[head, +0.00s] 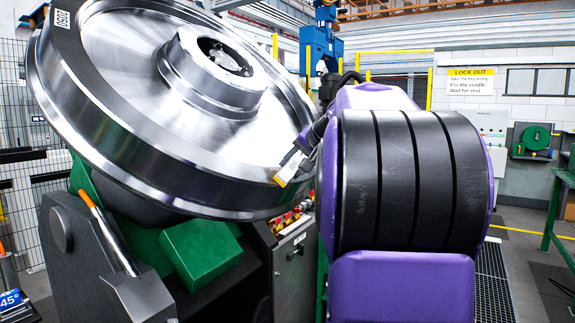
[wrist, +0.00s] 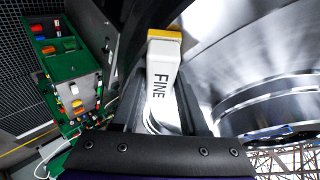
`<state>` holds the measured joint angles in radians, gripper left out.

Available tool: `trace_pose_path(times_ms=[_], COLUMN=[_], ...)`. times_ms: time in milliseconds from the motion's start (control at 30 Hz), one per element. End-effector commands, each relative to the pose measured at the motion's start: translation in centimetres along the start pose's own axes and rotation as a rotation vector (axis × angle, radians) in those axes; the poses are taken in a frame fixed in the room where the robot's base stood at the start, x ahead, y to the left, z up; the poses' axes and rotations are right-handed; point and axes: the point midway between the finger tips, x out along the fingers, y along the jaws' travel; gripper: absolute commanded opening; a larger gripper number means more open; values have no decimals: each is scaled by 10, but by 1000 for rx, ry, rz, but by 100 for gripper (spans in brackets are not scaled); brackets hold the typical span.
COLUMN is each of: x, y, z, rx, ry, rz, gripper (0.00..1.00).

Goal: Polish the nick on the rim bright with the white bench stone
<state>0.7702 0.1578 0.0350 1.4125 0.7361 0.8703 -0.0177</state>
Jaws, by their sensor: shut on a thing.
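The large steel rail wheel (head: 130,110) lies tilted in its cradle in the head view, its rim lowest toward my arm. The wheel also fills the right of the wrist view (wrist: 240,60). My gripper (head: 297,158) is at the right side of the rim, shut on the white bench stone (wrist: 161,85). The stone is marked FINE, and its yellow end (wrist: 165,35) points away from my gripper. In the head view that yellow end (head: 285,172) is at the rim's lower right edge; I cannot tell whether it touches. I cannot make out the nick.
Green cradle blocks (head: 200,252) and a dark cradle side (head: 75,260) stand under the wheel. An orange-tipped rod (head: 105,230) leans at the cradle. A green bench (wrist: 75,75) with several coloured items is left in the wrist view. A lock out sign (head: 478,82) hangs behind.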

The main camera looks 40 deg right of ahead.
Motion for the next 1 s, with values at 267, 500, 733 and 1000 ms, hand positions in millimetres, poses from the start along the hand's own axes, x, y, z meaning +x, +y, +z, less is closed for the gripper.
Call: trace_pose_path(times_ms=[267, 500, 733, 1000], x=[3, 0, -9, -12], y=[2, -2, -14, -16], z=[-1, 4, 18, 19], rx=[1, -2, -3, 0], ry=[-6, -5, -4, -1], rz=[0, -1, -2, -1], gripper=[0, 0, 0, 0])
